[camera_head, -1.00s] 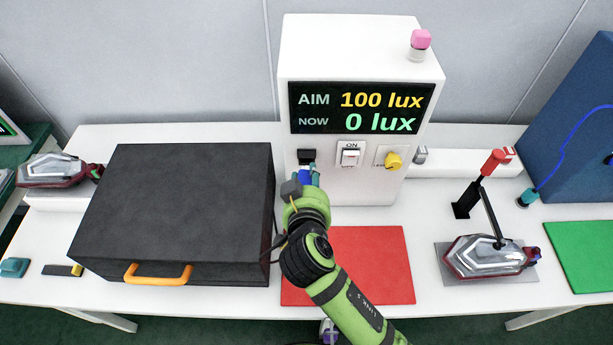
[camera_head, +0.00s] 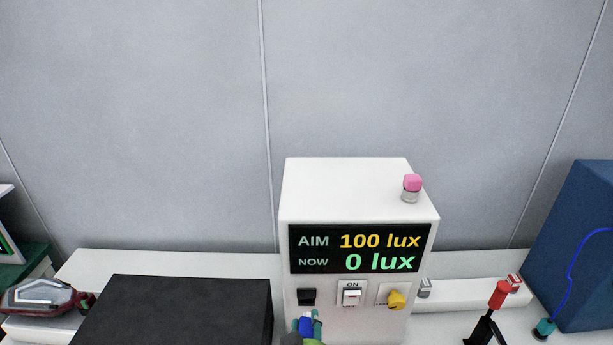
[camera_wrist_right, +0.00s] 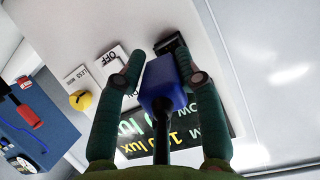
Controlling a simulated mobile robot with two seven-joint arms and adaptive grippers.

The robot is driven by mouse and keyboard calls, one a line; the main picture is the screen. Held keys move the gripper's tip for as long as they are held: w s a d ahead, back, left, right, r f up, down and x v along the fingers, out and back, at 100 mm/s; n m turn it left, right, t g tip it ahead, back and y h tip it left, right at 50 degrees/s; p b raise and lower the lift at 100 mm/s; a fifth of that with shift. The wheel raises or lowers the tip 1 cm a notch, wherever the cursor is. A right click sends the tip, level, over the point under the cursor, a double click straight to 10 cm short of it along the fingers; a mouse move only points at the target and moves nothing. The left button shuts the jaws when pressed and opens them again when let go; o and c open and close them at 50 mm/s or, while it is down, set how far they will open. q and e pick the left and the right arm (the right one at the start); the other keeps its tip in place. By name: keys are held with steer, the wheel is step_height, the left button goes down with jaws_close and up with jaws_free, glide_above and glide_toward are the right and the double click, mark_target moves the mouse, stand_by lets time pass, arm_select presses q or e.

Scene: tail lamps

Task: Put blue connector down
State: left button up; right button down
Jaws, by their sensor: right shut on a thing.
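My right gripper (camera_head: 308,326) is at the bottom of the head view, in front of the white tester box (camera_head: 345,190). Its green fingers are shut on the blue connector (camera_head: 304,325). In the right wrist view the blue connector (camera_wrist_right: 163,88) sits between the two fingers, with a black stem or cable running back towards the palm. The connector is close to the black socket (camera_head: 306,297) on the box front, which also shows in the right wrist view (camera_wrist_right: 171,42). I cannot tell whether they touch. My left gripper is not in view.
The box display (camera_head: 360,248) reads AIM 100 lux, NOW 0 lux. A white switch (camera_head: 352,294) and a yellow knob (camera_head: 396,299) are right of the socket. A black case (camera_head: 180,308) stands left; a red-handled clamp (camera_head: 498,297) stands right. A tail lamp (camera_head: 38,297) lies far left.

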steer(key=s+d+r+m+g+h+b, duration=0.25)
steer(key=d+m+h, duration=0.25)
steer(key=d, duration=0.4)
steer(key=s+d+r+m+g+h+b, duration=0.25)
steer(key=s+d+m+h, duration=0.2)
steer(key=d, duration=0.45)
steer(key=w+f+n+t+y, duration=0.4)
steer(key=f+n+t+y, duration=0.1)
steer(key=f+n+y, duration=0.65)
steer(key=s+r+n+g+y, duration=0.4)
steer(key=r+n+y, duration=0.5)
steer(key=r, duration=0.3)
steer(key=shift+g+p, duration=0.35)
steer(key=shift+g, duration=0.55)
steer(key=shift+w+a+r, duration=0.1)
steer(key=shift+w+r, duration=0.05)
